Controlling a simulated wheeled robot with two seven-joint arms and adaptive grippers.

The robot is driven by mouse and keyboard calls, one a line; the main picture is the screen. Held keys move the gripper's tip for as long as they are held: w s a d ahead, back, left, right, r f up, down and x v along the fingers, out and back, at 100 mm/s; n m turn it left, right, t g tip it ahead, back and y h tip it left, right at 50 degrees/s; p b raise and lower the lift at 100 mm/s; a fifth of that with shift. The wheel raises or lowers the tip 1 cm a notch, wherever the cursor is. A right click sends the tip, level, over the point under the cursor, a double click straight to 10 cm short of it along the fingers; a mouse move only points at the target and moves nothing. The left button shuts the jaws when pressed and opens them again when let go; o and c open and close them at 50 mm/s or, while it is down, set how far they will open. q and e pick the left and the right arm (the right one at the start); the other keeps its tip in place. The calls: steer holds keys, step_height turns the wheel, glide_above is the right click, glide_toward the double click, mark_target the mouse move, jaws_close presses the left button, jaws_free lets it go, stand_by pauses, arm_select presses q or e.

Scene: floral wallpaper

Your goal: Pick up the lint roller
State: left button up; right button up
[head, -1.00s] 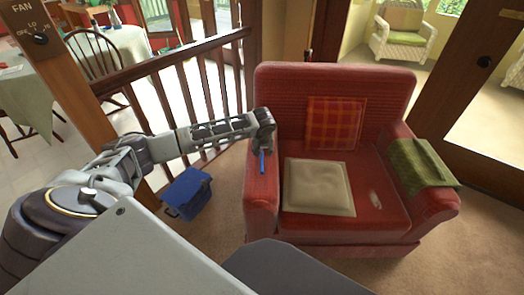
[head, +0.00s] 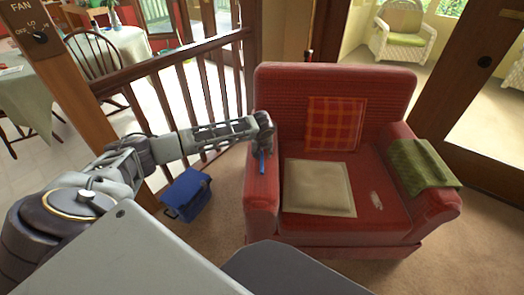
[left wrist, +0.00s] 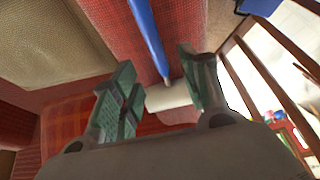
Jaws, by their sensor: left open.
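The lint roller has a blue handle (head: 262,165) that shows on the left armrest of the red armchair (head: 262,205). My left gripper (head: 264,143) is over that armrest and hides the rest of the roller in the head view. In the left wrist view, the lint roller (left wrist: 148,38) runs between the two green-padded fingers of my left gripper (left wrist: 160,72). Its white roller end (left wrist: 168,95) lies beyond them, partly hidden. The fingers are apart, with a gap on both sides of the handle. My right gripper is not in view.
A green cloth (head: 422,163) covers the other armrest. A blue bag (head: 187,194) stands on the floor by a wooden railing (head: 185,95).

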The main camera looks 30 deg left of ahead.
mark_target(262, 155)
arm_select(q)
steer(key=shift+x, duration=0.8)
steer(key=shift+b+x, duration=0.5)
steer(key=shift+x, duration=0.4)
steer(key=shift+a, duration=0.1)
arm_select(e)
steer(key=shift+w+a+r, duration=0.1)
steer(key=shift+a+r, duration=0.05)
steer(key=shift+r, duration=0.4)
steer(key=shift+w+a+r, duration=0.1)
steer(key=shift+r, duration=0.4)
arm_select(q)
steer(key=shift+f+p, duration=0.1)
steer(key=shift+p, duration=0.2)
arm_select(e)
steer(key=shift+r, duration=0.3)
arm_select(q)
jaws_close()
